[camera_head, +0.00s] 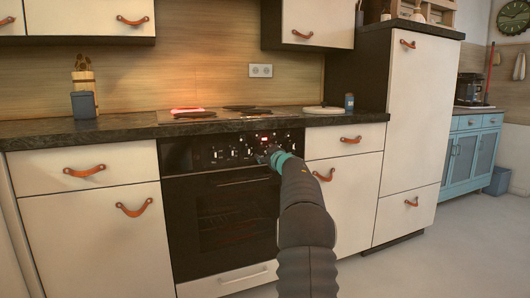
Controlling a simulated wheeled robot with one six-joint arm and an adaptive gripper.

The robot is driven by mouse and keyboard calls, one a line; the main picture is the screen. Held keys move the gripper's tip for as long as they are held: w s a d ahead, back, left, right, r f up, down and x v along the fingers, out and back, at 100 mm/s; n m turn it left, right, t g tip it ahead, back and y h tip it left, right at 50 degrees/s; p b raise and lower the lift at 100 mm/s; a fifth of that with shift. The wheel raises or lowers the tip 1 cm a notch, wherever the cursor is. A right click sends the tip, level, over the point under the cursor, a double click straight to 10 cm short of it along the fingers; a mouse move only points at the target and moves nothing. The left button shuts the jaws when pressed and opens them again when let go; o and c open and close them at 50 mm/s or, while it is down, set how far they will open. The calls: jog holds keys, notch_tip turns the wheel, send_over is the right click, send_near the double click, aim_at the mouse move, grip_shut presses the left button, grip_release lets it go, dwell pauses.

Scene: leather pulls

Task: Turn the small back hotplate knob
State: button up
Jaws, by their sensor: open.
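The oven's black control panel (228,149) carries a row of small knobs with pale marks, below the countertop. They are too small in the picture to tell which one belongs to the small back hotplate. My gripper (266,154) is at the right part of this panel, close in front of the knobs there. It is open; its fingers are small and dark, and I cannot tell whether they touch or surround a knob.
The dark countertop (60,131) overhangs just above the panel. A pale round board (323,110) and a small dark jar (349,103) stand right of the cooktop. The oven door handle (245,181) is below. Drawers with leather pulls flank the oven. Open floor (440,265) lies right.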

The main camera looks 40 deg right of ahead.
jog(key=shift+w+d, duration=0.1)
jog(key=shift+w, duration=0.3)
jog(key=c, duration=1.1)
jog(key=shift+c, duration=0.2)
